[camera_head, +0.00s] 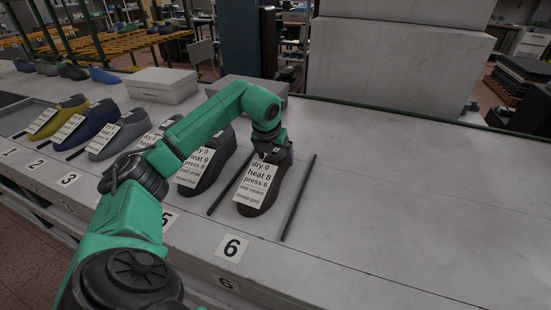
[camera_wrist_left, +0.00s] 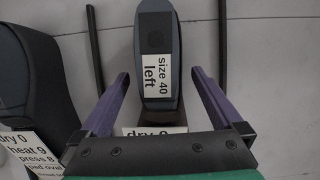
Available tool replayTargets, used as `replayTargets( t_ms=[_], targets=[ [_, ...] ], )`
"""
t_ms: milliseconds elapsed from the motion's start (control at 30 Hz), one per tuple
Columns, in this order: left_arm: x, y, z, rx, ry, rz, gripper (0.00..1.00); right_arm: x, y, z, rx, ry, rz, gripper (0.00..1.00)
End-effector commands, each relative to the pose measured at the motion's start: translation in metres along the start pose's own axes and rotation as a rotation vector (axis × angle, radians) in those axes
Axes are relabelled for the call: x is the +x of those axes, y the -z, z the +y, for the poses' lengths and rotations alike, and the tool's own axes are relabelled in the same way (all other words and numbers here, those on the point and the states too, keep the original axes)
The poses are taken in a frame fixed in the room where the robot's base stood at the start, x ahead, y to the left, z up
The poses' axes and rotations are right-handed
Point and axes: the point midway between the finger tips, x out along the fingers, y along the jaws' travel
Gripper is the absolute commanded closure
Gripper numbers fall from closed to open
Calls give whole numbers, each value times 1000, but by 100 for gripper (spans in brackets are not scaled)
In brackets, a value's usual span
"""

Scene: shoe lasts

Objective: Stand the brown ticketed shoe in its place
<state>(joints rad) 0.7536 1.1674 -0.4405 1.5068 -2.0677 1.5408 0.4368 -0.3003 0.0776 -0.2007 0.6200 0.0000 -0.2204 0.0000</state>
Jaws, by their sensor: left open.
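The brown shoe (camera_head: 258,209) with a white ticket (camera_head: 258,182) reading dry 0, heat 8, press 6 stands upright at place 6, between two dark rods (camera_head: 298,199). Its toe points to the near edge. My left gripper (camera_head: 274,151) is over its heel end. In the left wrist view, the open fingers of my left gripper (camera_wrist_left: 160,74) are on either side of the grey-blue last top (camera_wrist_left: 155,91), labelled size 40 left, with a gap on each side. The gripper hides part of the shoe. My right gripper is not in view.
A dark shoe (camera_head: 215,172) with a ticket stands just left of the rod at place 5. Grey, blue and yellow shoes (camera_head: 68,105) stand further left. A white box (camera_head: 161,86) is behind them. The table right of place 6 is clear.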

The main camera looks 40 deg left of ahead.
Motion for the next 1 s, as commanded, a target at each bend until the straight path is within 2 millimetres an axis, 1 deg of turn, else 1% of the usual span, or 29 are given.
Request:
replayTargets(
  t_ms=[100,300,400,533,800,867,1000],
  targets=[
    [-28,-1,0,-1,0,-7,0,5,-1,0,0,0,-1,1],
    [-83,-1,0,0,1,-6,0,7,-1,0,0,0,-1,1],
    [-100,-1,0,-1,1,-3,0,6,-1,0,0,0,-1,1],
    [-108,0,0,-1,0,-1,0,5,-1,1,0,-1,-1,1],
    [-110,-1,0,0,0,0,0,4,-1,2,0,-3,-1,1],
    [-115,-2,0,0,0,0,0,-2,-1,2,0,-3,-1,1],
    [-132,-10,0,0,0,-1,0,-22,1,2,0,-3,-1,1]
  ],
)
